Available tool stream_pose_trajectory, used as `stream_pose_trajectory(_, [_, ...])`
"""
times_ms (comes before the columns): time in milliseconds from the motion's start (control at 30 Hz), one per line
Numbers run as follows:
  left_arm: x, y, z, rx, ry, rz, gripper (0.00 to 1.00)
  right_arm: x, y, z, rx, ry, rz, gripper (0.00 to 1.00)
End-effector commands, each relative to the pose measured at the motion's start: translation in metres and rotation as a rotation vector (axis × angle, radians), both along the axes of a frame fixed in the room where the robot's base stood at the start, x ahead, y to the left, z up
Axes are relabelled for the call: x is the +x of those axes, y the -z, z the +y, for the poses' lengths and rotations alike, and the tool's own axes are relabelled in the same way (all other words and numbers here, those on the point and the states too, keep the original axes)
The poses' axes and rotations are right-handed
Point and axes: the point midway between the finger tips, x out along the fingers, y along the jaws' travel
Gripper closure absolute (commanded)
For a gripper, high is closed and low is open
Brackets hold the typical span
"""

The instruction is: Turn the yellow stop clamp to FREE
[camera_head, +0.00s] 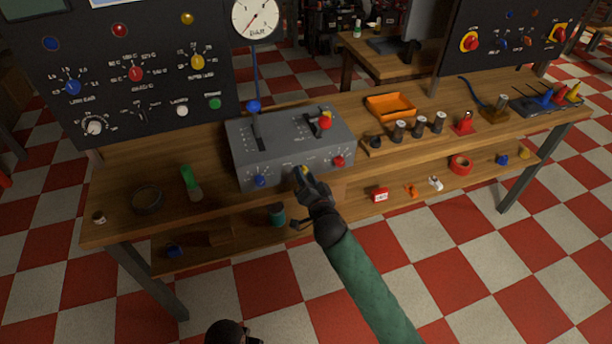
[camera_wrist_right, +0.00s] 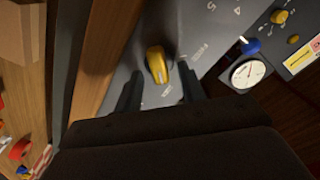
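The yellow stop clamp (camera_head: 303,170) is a small knob low on the front of the grey control box (camera_head: 248,150), partly hidden by my right gripper in the head view. In the right wrist view, the yellow clamp (camera_wrist_right: 157,66) stands out from the grey panel, with small lettering around it too unclear to read surely. My right gripper (camera_head: 306,180) is at the clamp. Its two dark fingers (camera_wrist_right: 160,92) are apart, one on either side of the clamp's near end; I see gaps, and contact is not clear.
An orange tray (camera_head: 390,106) and several small parts lie to the right.

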Motion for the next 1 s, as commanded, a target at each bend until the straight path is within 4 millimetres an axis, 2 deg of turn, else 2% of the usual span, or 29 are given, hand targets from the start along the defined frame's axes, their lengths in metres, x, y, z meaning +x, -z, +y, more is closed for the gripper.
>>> stream_pose_trajectory(267, [0.0000,0.0011,0.0000,0.000,0.000,0.000,0.64,0.0008,0.0004,0.0002,0.000,0.000,0.000,0.62])
stream_pose_trajectory(400, [-0.0006,0.0009,0.0001,0.000,0.000,0.001,0.64,0.0008,0.0001,0.0001,0.000,0.000,0.000,0.89])
stream_pose_trajectory(467, [-0.0008,0.0008,0.0004,0.000,0.000,0.001,0.64,0.0007,0.0002,0.0000,0.000,0.000,0.000,1.00])
stream_pose_trajectory(767, [-0.0009,0.0007,0.0005,0.001,0.001,0.000,0.64,0.0007,-0.0001,0.0001,-0.022,0.001,-0.006,1.00])
stream_pose_trajectory(1000, [-0.0005,0.0103,0.0002,0.001,0.000,0.000,0.64,0.0007,-0.0011,0.0001,-0.131,0.002,-0.042,1.00])
